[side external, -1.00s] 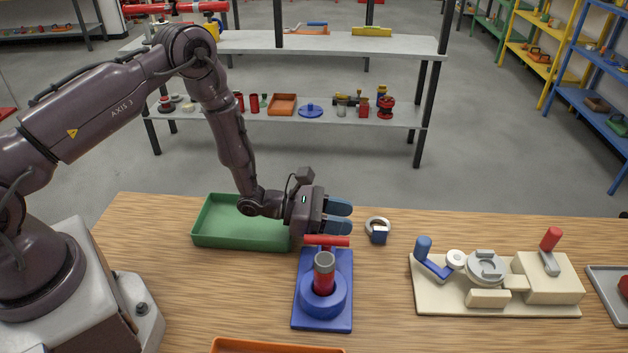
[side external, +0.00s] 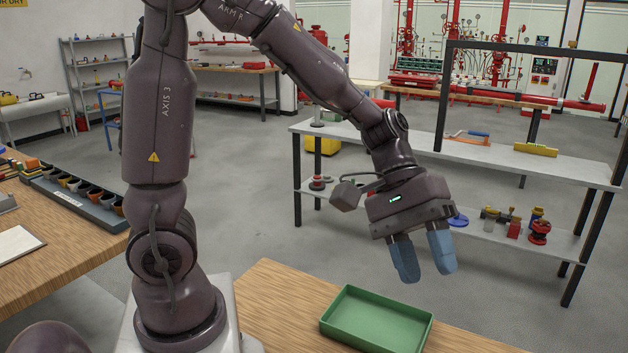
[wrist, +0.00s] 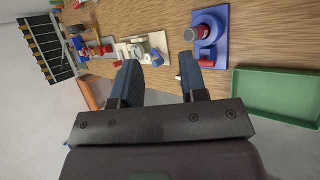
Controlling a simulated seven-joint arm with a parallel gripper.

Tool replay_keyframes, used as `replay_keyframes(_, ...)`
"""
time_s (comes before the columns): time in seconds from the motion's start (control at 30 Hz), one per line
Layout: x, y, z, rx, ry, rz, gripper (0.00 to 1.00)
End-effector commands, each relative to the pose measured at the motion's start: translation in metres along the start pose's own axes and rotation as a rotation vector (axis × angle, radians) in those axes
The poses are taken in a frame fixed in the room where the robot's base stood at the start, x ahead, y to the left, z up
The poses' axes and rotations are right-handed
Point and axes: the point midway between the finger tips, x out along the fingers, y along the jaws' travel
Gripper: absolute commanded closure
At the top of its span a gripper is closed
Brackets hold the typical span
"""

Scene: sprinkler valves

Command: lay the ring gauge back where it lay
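My gripper (side external: 424,258) is open, its two blue fingers apart with nothing visible between them. It hangs high, above and behind the green tray in the side view. In the wrist view my gripper (wrist: 160,78) also shows open. The side view does not show the ring gauge.
The green tray (side external: 376,322) stands on the wooden table; it is also at right in the wrist view (wrist: 270,97). A grey shelf (side external: 480,160) with small parts stands behind. An orange tray (wrist: 98,92) lies at left in the wrist view.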

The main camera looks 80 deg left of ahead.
Motion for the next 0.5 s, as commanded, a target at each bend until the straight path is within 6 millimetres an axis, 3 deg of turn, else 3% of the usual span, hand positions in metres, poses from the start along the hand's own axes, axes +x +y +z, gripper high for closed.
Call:
replay_keyframes(0.2, -0.055, -0.035, 0.041, 0.370, 0.250, -0.262, 0.60)
replay_keyframes(0.5, -0.115, -0.076, 0.063, 0.706, 0.569, -0.547, 0.60)
